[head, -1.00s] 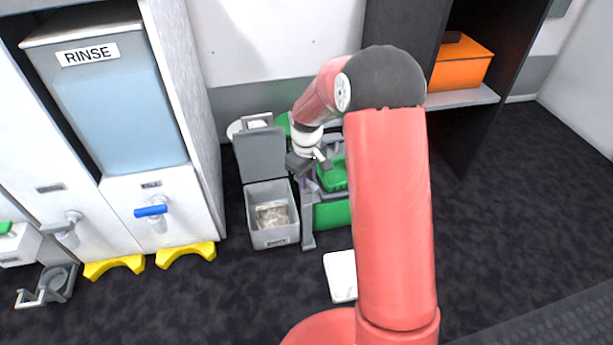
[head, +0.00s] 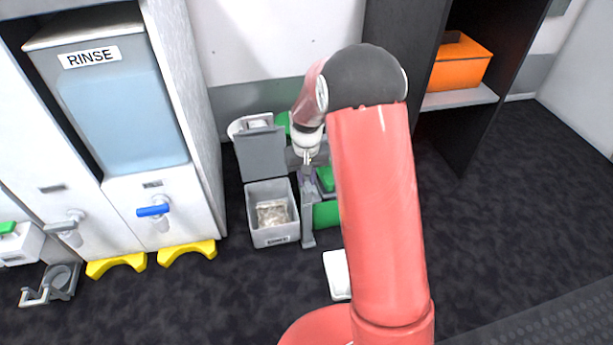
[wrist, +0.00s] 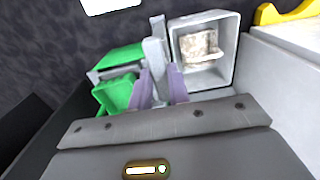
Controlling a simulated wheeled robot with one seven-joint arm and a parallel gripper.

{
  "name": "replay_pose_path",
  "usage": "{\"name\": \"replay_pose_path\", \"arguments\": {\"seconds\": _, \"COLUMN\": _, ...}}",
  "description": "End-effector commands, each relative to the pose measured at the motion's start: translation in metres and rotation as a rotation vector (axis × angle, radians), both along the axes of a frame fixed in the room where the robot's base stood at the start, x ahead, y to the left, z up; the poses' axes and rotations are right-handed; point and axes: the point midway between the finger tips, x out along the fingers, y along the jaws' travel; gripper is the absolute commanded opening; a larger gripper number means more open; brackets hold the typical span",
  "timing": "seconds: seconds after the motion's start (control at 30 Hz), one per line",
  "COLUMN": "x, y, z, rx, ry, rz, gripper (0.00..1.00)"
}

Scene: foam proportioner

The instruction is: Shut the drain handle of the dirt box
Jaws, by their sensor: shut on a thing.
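The dirt box (head: 285,238) is an open grey bin on the floor with pale brown dirt in it; it also shows in the wrist view (wrist: 230,62). Its grey lid or back panel (head: 262,155) stands upright behind it. Close beside it on the right is a grey upright bar (head: 307,225), seen in the wrist view as a grey lever (wrist: 154,54). My gripper (head: 305,180) points down beside the box. In the wrist view its purple fingers (wrist: 160,88) are shut on the grey lever. The grip itself is partly hidden, and whether this is the drain handle is unclear.
A green container (head: 326,214) stands right of the bar, partly behind my arm. The RINSE tank cabinet (head: 205,130) with its blue tap (head: 153,211) is on the left. Yellow feet (head: 187,252) and a white plate (head: 337,275) are on the floor. Dark floor is clear at right.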

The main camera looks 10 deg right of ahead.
Motion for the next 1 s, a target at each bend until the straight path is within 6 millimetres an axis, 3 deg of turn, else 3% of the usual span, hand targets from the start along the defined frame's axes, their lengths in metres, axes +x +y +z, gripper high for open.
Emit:
{"name": "replay_pose_path", "arguments": {"seconds": 0.4, "x": 0.000, "y": 0.000, "z": 0.000, "rx": 0.001, "ry": -0.001, "rz": -0.010, "gripper": 0.00}}
{"name": "replay_pose_path", "arguments": {"seconds": 0.43, "x": 0.000, "y": 0.000, "z": 0.000, "rx": 0.001, "ry": -0.001, "rz": -0.010, "gripper": 0.21}}
{"name": "replay_pose_path", "arguments": {"seconds": 0.6, "x": 0.000, "y": 0.000, "z": 0.000, "rx": 0.001, "ry": -0.001, "rz": -0.009, "gripper": 0.40}}
{"name": "replay_pose_path", "arguments": {"seconds": 0.87, "x": 0.000, "y": 0.000, "z": 0.001, "rx": 0.001, "ry": -0.001, "rz": -0.008, "gripper": 0.40}}
{"name": "replay_pose_path", "arguments": {"seconds": 1.0, "x": 0.001, "y": 0.000, "z": 0.016, "rx": 0.001, "ry": -0.003, "rz": -0.008, "gripper": 0.40}}
